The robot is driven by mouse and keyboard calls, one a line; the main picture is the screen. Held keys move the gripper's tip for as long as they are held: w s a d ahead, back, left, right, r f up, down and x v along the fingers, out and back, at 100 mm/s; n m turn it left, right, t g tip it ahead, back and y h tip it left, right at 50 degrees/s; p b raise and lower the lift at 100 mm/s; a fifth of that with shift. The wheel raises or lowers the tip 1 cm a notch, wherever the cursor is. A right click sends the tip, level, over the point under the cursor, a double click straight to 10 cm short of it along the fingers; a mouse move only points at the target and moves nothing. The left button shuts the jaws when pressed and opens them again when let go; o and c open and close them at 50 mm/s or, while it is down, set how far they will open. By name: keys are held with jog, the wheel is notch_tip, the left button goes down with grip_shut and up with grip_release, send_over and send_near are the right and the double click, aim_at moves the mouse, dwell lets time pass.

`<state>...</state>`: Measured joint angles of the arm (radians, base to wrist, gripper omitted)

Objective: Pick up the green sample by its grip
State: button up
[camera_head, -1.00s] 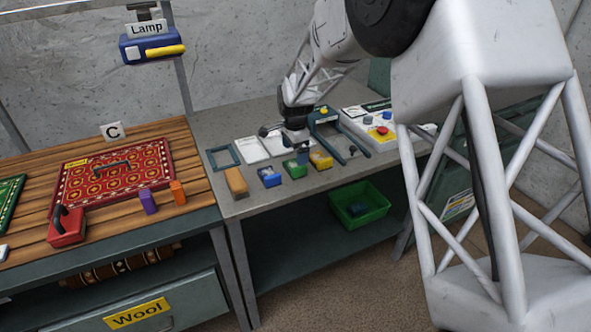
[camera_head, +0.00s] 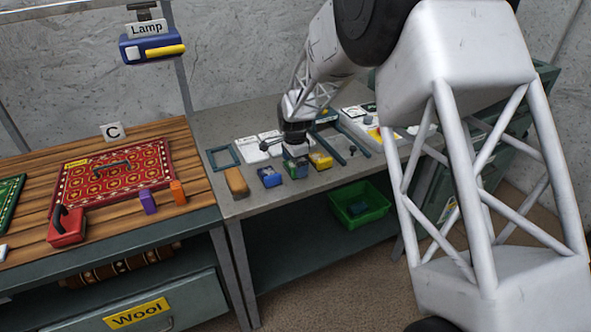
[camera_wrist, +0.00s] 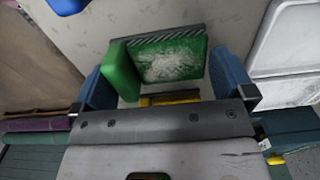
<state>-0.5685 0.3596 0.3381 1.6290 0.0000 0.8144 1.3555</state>
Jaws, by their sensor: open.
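The green sample (camera_wrist: 172,64) lies on the grey bench, with a pale, scuffed patch on its top and a dark strip along one edge. A rounded green bar (camera_wrist: 120,70), seemingly its grip, stands at its left side in the wrist view. My gripper (camera_wrist: 165,82) is open, with one blue finger left of the bar and the other at the sample's right edge. No contact can be made out. In the head view my gripper (camera_head: 296,148) is low over the green sample (camera_head: 297,170), hiding much of it.
A blue sample (camera_head: 270,177) sits close on the left and a yellow one (camera_head: 320,161) close on the right. A tan block (camera_head: 236,182) is further left. White trays (camera_head: 250,149) lie behind. A green bin (camera_head: 375,208) stands on the shelf below.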

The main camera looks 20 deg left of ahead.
dwell(0.5)
jog(key=c, duration=0.5)
jog(key=shift+r, duration=0.2)
jog(key=shift+c, duration=0.2)
jog(key=shift+r, duration=0.55)
notch_tip(320, 180, up, 2)
jog(key=s+d+r, duration=0.1)
jog(key=s+d, duration=0.7)
jog(key=s, duration=0.5)
jog(key=shift+s+d+r, duration=0.25)
jog(key=shift+s, duration=0.05)
